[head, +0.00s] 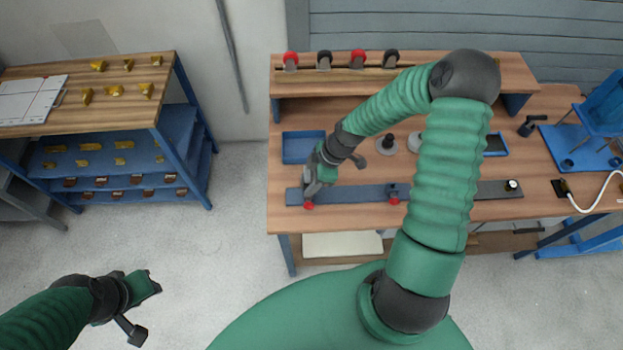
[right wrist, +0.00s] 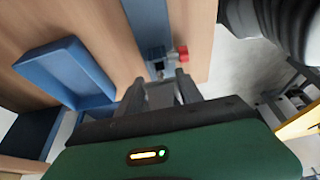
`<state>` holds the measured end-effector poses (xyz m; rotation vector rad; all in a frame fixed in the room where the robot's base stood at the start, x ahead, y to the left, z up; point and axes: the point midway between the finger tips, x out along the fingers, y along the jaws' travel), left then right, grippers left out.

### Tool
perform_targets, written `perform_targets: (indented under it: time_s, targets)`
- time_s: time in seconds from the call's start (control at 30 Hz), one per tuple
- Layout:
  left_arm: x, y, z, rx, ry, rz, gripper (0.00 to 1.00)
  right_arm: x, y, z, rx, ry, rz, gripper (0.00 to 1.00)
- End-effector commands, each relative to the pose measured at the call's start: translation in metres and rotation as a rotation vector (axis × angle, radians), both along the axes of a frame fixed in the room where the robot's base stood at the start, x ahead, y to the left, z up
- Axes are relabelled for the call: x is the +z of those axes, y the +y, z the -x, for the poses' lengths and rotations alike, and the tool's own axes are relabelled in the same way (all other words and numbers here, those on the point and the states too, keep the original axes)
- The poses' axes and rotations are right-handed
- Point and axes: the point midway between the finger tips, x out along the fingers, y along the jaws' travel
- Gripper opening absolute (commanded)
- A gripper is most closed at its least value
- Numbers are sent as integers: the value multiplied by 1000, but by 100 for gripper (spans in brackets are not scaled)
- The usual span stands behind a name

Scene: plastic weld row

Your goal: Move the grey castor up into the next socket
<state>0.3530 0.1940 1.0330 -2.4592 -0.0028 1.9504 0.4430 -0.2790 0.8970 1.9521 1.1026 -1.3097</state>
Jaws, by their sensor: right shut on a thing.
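My right gripper (head: 312,186) is over the left end of a long blue-grey strip (head: 345,194) on the bench. In the right wrist view its two fingers (right wrist: 161,82) are close around something small and greyish, which I cannot make out clearly. A dark fitting with a red end (right wrist: 180,53) is just beyond the fingertips; its red end (head: 309,205) shows at the strip's front edge in the head view. I cannot pick out the grey castor with certainty. My left gripper (head: 145,284) is over the floor at the lower left, far from the bench; its fingers are unclear.
A blue tray (head: 303,147) lies just behind my right gripper. Round grey pieces (head: 386,144) stand farther right, partly behind my arm. Red- and black-topped pieces (head: 324,60) line the raised shelf. A second red-ended fitting (head: 394,200) sits along the strip. A shelving rack (head: 120,92) stands left.

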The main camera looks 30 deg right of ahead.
Motion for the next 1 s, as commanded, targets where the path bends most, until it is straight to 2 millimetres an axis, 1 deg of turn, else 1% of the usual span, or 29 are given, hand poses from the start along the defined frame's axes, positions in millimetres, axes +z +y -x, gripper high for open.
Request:
perform_targets:
  time_s: [0.07, 0.37, 0.8, 1.0]
  targets:
    - [3, 0, 0, 0, 0, 0, 35, 2, 2, 0, 1, 0, 0, 0]
    - [2, 0, 0, 0, 0, 0, 35, 0, 1, 0, 0, 0, -1, 0]
    - [-10, 0, 0, 0, 0, 0, 35, -19, -3, 0, -1, 1, -2, 0]
    - [-11, 0, 0, 0, 0, 0, 35, -21, -4, 0, 0, 0, -1, 0]
